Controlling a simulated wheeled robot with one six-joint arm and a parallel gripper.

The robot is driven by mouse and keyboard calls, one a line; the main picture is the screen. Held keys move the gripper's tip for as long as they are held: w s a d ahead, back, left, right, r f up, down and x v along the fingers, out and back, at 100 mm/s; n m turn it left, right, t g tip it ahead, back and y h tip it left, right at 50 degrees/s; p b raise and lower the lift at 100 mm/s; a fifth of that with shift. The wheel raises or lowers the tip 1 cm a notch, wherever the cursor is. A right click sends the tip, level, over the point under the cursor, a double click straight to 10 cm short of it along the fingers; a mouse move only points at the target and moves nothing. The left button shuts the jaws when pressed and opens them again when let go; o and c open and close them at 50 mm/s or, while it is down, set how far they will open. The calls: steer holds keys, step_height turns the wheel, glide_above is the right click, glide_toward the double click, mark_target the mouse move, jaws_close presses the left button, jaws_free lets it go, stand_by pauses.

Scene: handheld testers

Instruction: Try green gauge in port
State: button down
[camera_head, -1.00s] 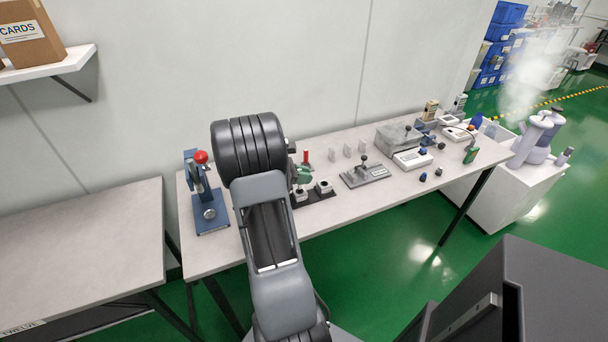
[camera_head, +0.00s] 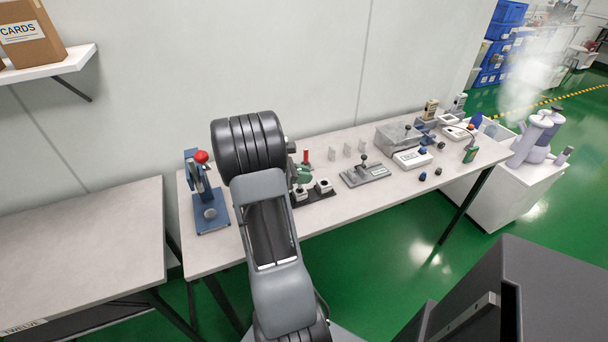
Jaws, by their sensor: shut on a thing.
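The green gauge (camera_head: 304,174) shows just right of my arm, over the left part of the bench. My gripper (camera_head: 294,172) is mostly hidden behind my own arm; the little that shows is at the green gauge, and it is shut on it. Below the gauge are two white blocks with dark openings on a dark base plate: a right port block (camera_head: 323,186) and a left port block (camera_head: 300,195). The gauge is above or behind the left block; I cannot tell whether it touches or enters an opening.
A blue press with a red knob (camera_head: 202,157) is left of my arm. A grey lever fixture (camera_head: 366,174) and white tester boxes (camera_head: 412,159) stand to the right. The bench's front edge is mostly clear.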

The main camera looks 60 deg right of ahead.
steer(key=shift+f+b, duration=0.8)
steer(key=shift+f, duration=0.5)
stand_by(0.7)
steer(key=shift+r, duration=0.15)
